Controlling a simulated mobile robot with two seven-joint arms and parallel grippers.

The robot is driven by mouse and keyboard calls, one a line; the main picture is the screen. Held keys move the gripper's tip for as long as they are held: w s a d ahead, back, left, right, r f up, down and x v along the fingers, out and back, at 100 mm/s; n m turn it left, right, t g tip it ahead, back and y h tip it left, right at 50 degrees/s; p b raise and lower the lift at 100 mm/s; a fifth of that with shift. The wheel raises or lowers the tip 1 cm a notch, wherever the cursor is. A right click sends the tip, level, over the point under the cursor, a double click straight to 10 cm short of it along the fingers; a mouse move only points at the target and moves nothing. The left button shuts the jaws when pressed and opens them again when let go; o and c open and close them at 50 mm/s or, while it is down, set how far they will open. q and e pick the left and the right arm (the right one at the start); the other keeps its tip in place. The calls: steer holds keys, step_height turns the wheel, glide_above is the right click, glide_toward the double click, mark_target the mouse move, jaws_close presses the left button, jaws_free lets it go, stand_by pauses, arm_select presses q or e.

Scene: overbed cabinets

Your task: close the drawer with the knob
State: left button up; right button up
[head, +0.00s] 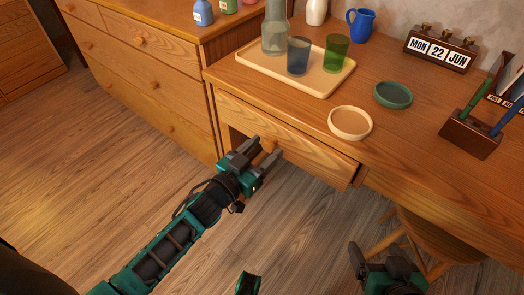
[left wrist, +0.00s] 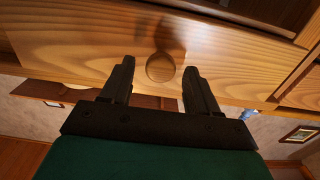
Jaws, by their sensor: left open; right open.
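The wooden desk drawer (head: 300,148) stands partly pulled out below the desktop, with a dark gap showing at its right end. Its round wooden knob (head: 268,146) is on the front face. My left gripper (head: 267,151) is open at the drawer front, its fingers to either side of the knob. In the left wrist view the knob (left wrist: 160,67) shows between the two open fingers, with a gap on each side. My right gripper (head: 377,250) is open and empty at the lower right, away from the drawer and near a stool.
On the desk (head: 295,110) are a tray (head: 255,66) with a carafe and cups, a cream bowl (head: 350,123), a green bowl (head: 393,95) and a pen holder (head: 470,134). A wooden dresser (head: 150,60) stands left. A round stool (head: 440,240) is at lower right.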

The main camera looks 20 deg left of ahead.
arm_select(q)
jaws_close()
stand_by(0.5)
